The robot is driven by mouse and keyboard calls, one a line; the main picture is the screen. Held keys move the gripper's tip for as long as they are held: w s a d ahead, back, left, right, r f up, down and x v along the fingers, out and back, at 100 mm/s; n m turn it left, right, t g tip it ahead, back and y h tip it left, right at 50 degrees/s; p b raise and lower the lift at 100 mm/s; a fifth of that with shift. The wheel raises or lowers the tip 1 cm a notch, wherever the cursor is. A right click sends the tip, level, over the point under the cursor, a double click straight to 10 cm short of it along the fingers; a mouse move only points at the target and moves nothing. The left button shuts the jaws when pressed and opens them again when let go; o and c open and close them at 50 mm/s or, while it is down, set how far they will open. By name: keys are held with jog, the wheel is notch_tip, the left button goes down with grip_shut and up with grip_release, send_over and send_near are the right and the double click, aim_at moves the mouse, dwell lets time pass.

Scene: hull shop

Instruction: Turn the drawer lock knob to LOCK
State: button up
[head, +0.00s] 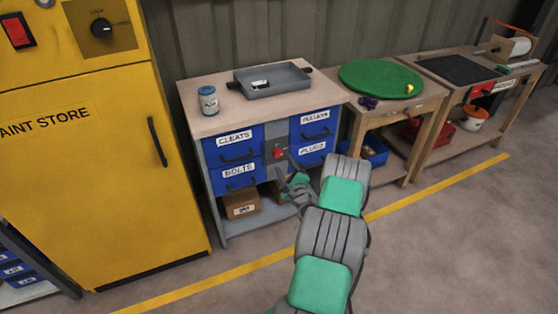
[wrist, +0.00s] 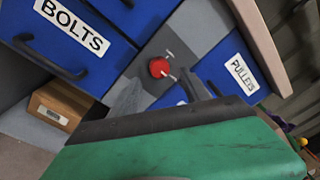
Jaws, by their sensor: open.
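The red lock knob (head: 278,153) sits on a dark grey plate (head: 276,145) between the two columns of blue drawers in the head view. In the wrist view the knob (wrist: 159,67) has a pale pointer at its lower right, and a small label on the plate above it is too small to read. My gripper (head: 283,166) is open just in front of the plate. Its fingers (wrist: 160,92) show below the knob in the wrist view, apart from it as far as I can tell.
The drawers CLEATS (head: 234,140), BOLTS (head: 240,173), PULLEYS (head: 315,118) and PLUGS (head: 312,150) flank the plate. The bench top (head: 215,118) overhangs them and holds a grey tray (head: 272,81) and a jar (head: 208,100). A yellow paint store cabinet (head: 90,190) stands left. Floor in front is clear.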

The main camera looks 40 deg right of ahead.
aim_at(278, 155)
jog(key=x, duration=0.5)
jog(key=shift+w, duration=0.4)
grip_shut()
